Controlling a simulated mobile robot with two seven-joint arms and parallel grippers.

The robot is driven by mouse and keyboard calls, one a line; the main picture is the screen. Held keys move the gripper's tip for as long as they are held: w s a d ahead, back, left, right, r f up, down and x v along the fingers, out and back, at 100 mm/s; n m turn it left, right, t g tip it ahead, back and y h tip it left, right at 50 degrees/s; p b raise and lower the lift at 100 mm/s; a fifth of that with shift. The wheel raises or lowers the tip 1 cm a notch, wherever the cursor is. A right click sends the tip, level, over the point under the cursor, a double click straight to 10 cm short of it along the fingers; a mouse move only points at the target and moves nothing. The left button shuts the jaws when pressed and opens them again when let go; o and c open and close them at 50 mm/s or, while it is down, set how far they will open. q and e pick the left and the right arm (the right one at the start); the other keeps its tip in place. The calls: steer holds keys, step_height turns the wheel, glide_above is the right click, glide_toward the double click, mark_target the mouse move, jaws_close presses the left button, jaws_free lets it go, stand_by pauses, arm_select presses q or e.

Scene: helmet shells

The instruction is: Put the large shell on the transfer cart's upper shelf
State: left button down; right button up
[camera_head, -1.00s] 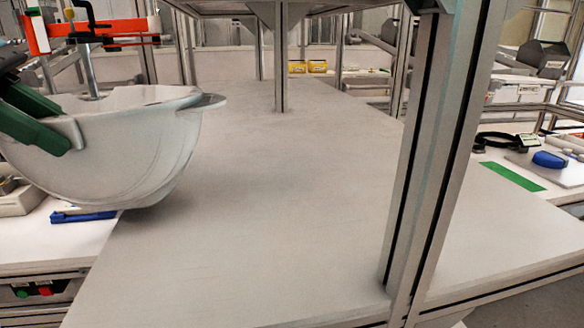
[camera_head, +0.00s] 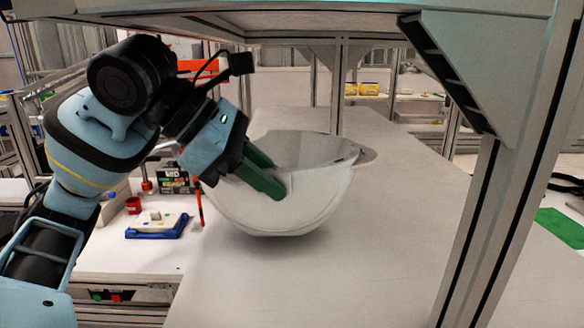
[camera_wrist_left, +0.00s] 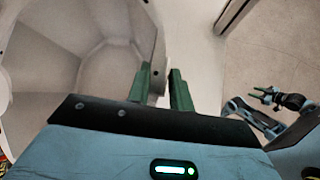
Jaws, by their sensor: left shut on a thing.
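The large white shell (camera_head: 300,205) is a bowl, open side up, over the left part of a long pale grey surface (camera_head: 390,220). A dark shadow lies close under it; I cannot tell whether it touches. My left gripper (camera_head: 272,180) comes from the left with green fingers shut on the shell's near rim. In the left wrist view the fingers (camera_wrist_left: 160,88) pinch the rim of the shell (camera_wrist_left: 50,75). My right gripper (camera_wrist_left: 262,95) shows small at the right of that view, its green fingers apart and empty. I cannot tell for sure which surface is the cart's upper shelf.
A metal post (camera_head: 490,210) with a bracket (camera_head: 450,65) stands at the right, and an overhead shelf (camera_head: 300,22) spans the top. A left bench (camera_head: 120,255) holds a blue tray (camera_head: 157,226) and a red cup (camera_head: 133,205). The grey surface is clear right of the shell.

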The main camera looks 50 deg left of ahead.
mark_target(294, 210)
arm_select(q)
steer(key=shift+w+d, duration=0.15)
steer(key=shift+w, duration=0.15)
steer(key=shift+w+d+r+p, duration=0.15)
steer(key=shift+w+d+p, duration=0.05)
steer(key=shift+p, duration=0.2)
steer(key=shift+w+d+r+p, duration=0.1)
steer(key=shift+w+d+p, duration=0.25)
steer(key=shift+w+p, duration=0.3)
steer(key=shift+w+d+r+p, duration=0.1)
steer(key=shift+w+d+p, duration=0.25)
steer(key=shift+w+p, duration=0.25)
step_height(294, 210, down, 2)
steer(key=shift+f+b, duration=0.1)
steer(key=shift+b, duration=0.5)
steer(key=shift+s, duration=0.2)
steer(key=c, duration=1.3)
jaws_free()
steer(key=shift+o, duration=0.2)
steer(key=shift+a, duration=0.1)
